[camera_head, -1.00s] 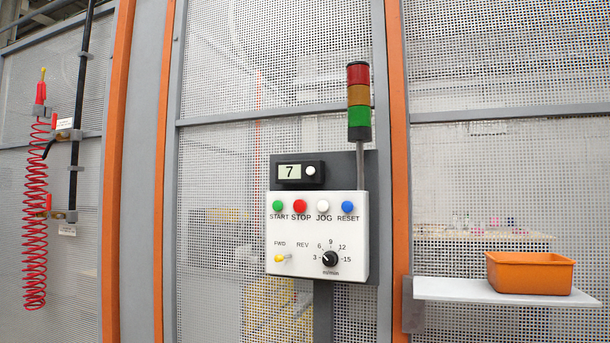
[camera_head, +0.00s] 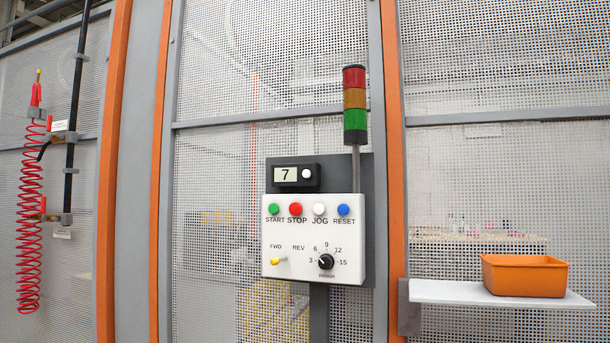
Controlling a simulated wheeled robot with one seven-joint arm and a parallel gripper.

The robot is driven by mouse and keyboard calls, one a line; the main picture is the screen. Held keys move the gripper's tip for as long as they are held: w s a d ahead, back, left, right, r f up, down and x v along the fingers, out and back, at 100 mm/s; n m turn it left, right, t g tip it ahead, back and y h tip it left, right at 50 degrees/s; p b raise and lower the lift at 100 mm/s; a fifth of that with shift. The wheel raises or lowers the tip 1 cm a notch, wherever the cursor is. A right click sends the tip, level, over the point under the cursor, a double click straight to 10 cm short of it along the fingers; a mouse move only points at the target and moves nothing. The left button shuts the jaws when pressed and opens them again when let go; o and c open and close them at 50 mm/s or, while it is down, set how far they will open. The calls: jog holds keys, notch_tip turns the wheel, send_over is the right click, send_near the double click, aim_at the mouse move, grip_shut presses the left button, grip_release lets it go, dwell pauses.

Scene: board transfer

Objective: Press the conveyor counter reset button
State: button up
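The conveyor counter (camera_head: 297,175) is a small black box with a display reading 7. A round white button (camera_head: 306,174) sits on its right side. Below it is a white control box (camera_head: 300,240) with a green START button (camera_head: 274,210), a red STOP button (camera_head: 296,209), a white JOG button (camera_head: 319,209) and a blue RESET button (camera_head: 343,210). Under these are a yellow FWD/REV switch (camera_head: 280,261) and a black speed knob (camera_head: 326,261). My gripper is not in view.
A red, amber and green signal tower (camera_head: 355,105) rises above the box. A shelf (camera_head: 440,292) at right carries an orange bin (camera_head: 525,276). A red coiled hose (camera_head: 31,220) hangs at left. Orange posts (camera_head: 392,170) and mesh panels stand behind. The space before the box looks clear.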

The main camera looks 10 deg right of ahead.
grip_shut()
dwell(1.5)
